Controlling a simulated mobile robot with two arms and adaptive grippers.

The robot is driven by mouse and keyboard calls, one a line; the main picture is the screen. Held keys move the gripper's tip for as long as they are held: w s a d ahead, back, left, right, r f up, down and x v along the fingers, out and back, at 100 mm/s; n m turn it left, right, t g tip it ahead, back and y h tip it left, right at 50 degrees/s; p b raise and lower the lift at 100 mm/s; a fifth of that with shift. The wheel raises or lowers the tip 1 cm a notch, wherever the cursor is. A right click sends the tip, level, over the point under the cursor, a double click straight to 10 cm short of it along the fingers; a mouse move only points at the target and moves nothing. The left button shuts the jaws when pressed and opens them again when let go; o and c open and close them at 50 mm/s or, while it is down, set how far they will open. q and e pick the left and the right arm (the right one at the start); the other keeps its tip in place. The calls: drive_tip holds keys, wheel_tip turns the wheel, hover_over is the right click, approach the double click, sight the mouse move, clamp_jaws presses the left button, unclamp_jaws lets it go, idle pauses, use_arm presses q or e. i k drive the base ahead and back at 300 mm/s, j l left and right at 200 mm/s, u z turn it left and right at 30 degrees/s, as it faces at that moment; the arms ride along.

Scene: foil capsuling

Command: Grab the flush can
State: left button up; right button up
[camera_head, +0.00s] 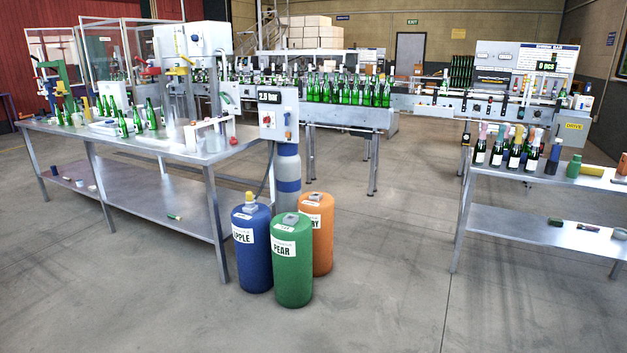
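No can with a readable flush label shows, so I cannot tell which object is the flush can. Three large labelled canisters stand on the floor beside the left table. The blue canister (252,262) reads "APPLE" and the green canister (292,275) in front reads "PEAR". The orange canister (322,262) behind them is partly hidden, and only "RY" of its label shows. A grey cylinder with a blue band (288,185) is upright under a control box. Neither of my grippers is in view.
A steel table (150,150) with green bottles and tools stands at left. A right table (540,176) holds foil-topped bottles and small items. A conveyor (350,116) with green bottles runs behind. The floor (400,270) between the canisters and the right table is clear.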

sight(213, 137)
drive_tip(key=i+j+z, duration=0.2)
drive_tip(key=i+j, duration=0.35)
drive_tip(key=i+j+z, duration=0.2)
drive_tip(key=i+j, duration=0.35)
drive_tip(key=i+j+z, duration=0.2)
drive_tip(key=i+j, duration=0.3)
drive_tip(key=j, duration=0.25)
